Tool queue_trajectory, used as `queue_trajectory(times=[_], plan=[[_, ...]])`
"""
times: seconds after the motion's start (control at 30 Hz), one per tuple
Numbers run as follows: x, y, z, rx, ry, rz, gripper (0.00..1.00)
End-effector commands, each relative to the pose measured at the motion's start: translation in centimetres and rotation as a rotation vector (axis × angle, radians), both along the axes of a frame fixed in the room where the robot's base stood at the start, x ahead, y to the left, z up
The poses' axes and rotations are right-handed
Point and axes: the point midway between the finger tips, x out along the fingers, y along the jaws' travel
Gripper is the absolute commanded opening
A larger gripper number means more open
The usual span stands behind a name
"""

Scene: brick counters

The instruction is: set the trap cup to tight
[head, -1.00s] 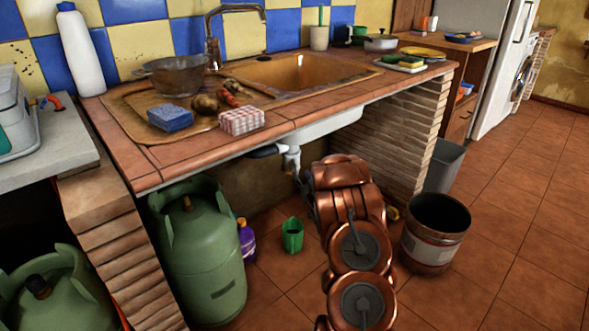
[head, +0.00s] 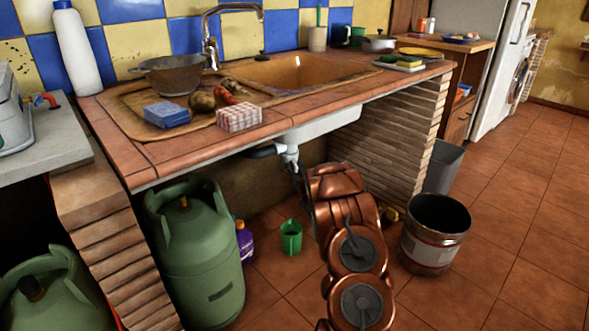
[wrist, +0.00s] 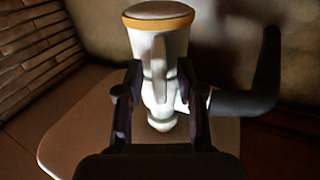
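The white sink trap (head: 290,155) hangs from the basin under the tiled counter. In the wrist view the trap body (wrist: 146,45) is upright, with a yellow ring near its top and a narrow upright lug facing me. Its rounded trap cup (wrist: 161,123) shows at the bottom. My gripper (wrist: 159,72) is open, one dark finger on each side of the lug and lower trap. I cannot tell whether either finger touches it. In the head view my copper arm hides most of the gripper.
A dark pipe (wrist: 250,100) leaves the trap to the right. A bucket (head: 434,235) stands right, near the brick pillar (head: 385,150).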

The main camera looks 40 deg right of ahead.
Motion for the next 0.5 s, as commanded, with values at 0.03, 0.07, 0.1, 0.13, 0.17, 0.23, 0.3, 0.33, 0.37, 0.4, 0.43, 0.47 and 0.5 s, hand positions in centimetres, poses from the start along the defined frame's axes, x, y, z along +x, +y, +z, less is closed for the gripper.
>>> queue_trajectory(times=[0.03,0.07,0.1,0.13,0.17,0.23,0.3,0.33,0.37,0.4,0.43,0.47,0.5], plan=[[0.00,0.00,0.01,0.000,0.000,0.000,0.38],[0.00,0.01,0.00,0.000,0.000,0.000,0.34],[0.00,0.01,0.00,0.000,0.000,0.000,0.30],[0.00,0.01,0.00,0.000,0.000,0.000,0.27],[0.00,0.01,0.00,0.000,0.000,0.000,0.24],[0.00,0.02,0.00,0.000,0.000,0.000,0.17],[-0.01,0.03,0.00,0.000,0.000,0.000,0.09],[-0.01,0.03,0.00,0.000,0.000,0.000,0.06],[0.00,0.02,0.00,0.000,0.000,0.000,0.03],[0.00,0.02,0.00,0.000,0.000,0.000,0.00],[-0.01,0.03,-0.01,0.000,0.001,0.000,0.00],[-0.01,0.03,-0.01,0.000,0.001,0.000,0.00],[-0.01,0.03,-0.01,0.000,0.001,0.000,0.00]])
